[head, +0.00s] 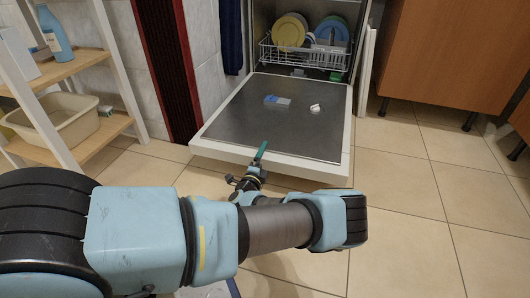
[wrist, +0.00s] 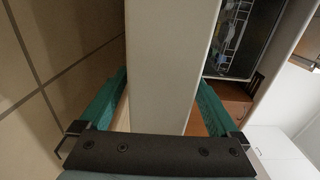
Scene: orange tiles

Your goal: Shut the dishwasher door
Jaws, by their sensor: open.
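The dishwasher door (head: 240,112) is folded down, lying nearly flat and low over the floor, its dark inner face up and its pale front edge toward me. My gripper (head: 261,152) is at that front edge; one green finger shows above it in the head view, and the other is hidden. In the wrist view the door's pale edge (wrist: 170,60) runs between the two green fingers of my gripper (wrist: 163,82). The fingers are spread on either side of it, with a gap visible at the left finger's base. Contact at the right finger cannot be told.
A dish rack (head: 305,58) with plates sits inside the dishwasher. A wooden cabinet (head: 450,50) stands right. A shelf (head: 95,140) with a beige basin (head: 55,122) stands left. Tiled floor (head: 410,215) is clear at front right.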

